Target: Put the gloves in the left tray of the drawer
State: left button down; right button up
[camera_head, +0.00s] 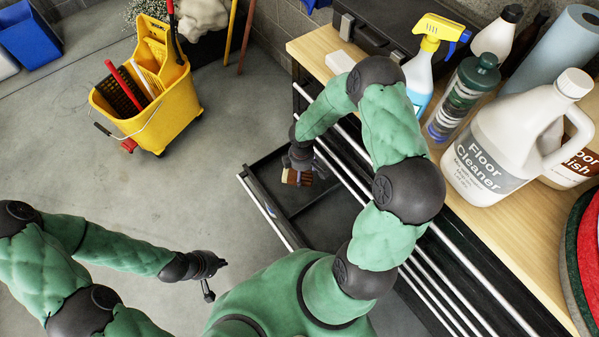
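The drawer (263,211) is pulled open below the workbench, and a divider splits its dark inside into compartments. A small brown and orange bundle with pale parts, apparently the gloves (296,177), shows over the drawer's far compartment. My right gripper (304,170) points down right at this bundle and partly covers it. I cannot tell whether its fingers are closed on the bundle or whether the bundle rests on the drawer floor. My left gripper (217,279) is open and empty, above the floor to the left of the drawer.
The wooden workbench (500,237) holds a floor cleaner jug (490,150), a spray bottle (420,85), other bottles and a dark case (385,25). A yellow mop bucket (165,105) stands on the floor at the upper left. The floor left of the drawer is clear.

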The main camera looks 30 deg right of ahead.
jog(key=w+f+b, duration=0.1)
jog(key=f, duration=0.1)
jog(key=w+d+f, duration=0.1)
jog(key=w+f, duration=0.1)
jog(key=w+d+f+b, duration=0.1)
jog(key=f, duration=0.1)
jog(key=shift+w+f+b, duration=0.1)
jog(key=shift+w+b, duration=0.15)
jog(key=shift+b, duration=0.05)
notch_tip(320, 180, down, 3)
jog(key=shift+r+b, duration=0.1)
jog(key=shift+b, duration=0.9)
jog(key=shift+r, duration=0.1)
jog(key=o, duration=0.9)
jog(key=shift+f, duration=0.2)
jog(key=shift+r, duration=0.1)
